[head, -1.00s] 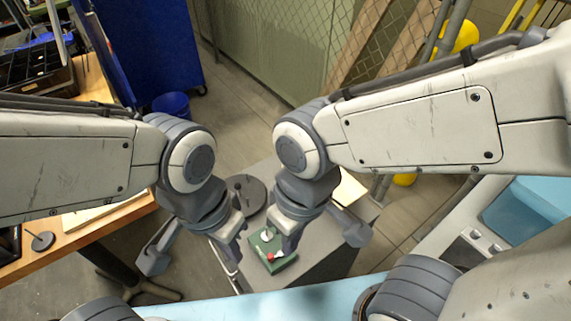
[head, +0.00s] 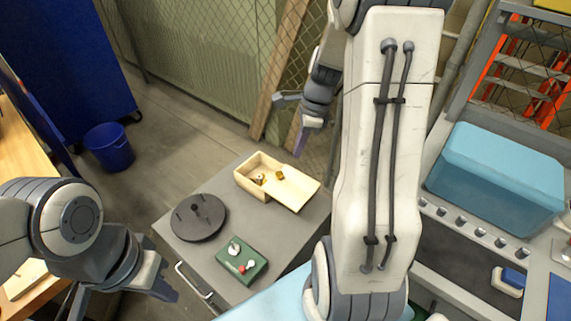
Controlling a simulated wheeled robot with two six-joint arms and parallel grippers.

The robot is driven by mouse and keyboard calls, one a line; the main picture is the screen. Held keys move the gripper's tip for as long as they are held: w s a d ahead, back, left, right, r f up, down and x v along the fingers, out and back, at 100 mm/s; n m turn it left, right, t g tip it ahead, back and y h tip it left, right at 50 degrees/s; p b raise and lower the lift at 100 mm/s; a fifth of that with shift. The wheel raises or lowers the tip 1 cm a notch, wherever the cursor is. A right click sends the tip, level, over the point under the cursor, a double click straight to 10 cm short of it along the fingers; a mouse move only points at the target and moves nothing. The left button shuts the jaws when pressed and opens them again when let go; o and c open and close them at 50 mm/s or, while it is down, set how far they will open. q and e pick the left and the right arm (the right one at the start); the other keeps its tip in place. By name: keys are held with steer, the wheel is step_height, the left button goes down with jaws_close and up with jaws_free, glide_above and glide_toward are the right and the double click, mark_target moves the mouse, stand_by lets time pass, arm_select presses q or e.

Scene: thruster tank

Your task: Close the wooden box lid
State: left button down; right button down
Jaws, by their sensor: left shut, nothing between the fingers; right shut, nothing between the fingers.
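The wooden box (head: 249,185) sits on the grey cabinet top, towards its far side. Its pale lid (head: 299,195) lies off to the right, so the left part of the box is open. Small golden-brown pieces (head: 259,178) show inside. My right gripper (head: 302,142) is shut and empty, beyond the box and above it in the picture, apart from it. My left gripper (head: 165,290) is shut and empty at lower left, beside the cabinet's left edge and away from the box.
A dark round disc (head: 199,226) with a knob and a green box (head: 243,262) with a red knob share the cabinet top (head: 290,238). A blue bin (head: 108,150) stands on the floor at left. A wire fence is behind.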

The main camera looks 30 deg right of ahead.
steer(key=d+f+m, duration=0.1)
steer(key=d+m, duration=0.2)
steer(key=d, duration=0.1)
steer(key=b, duration=0.1)
glide_above(285, 179)
steer(key=s+d, duration=0.4)
steer(key=f, duration=1)
steer(key=shift+w+a, duration=0.1)
steer(key=shift+a, duration=0.15)
steer(key=shift+w+a+p, duration=0.4)
steer(key=shift+w+a, duration=0.45)
steer(key=shift+w, duration=0.1)
steer(key=shift+w+a+f, duration=0.25)
steer(key=shift+w+a, duration=0.2)
steer(key=shift+a, duration=0.05)
steer(key=shift+w, duration=0.1)
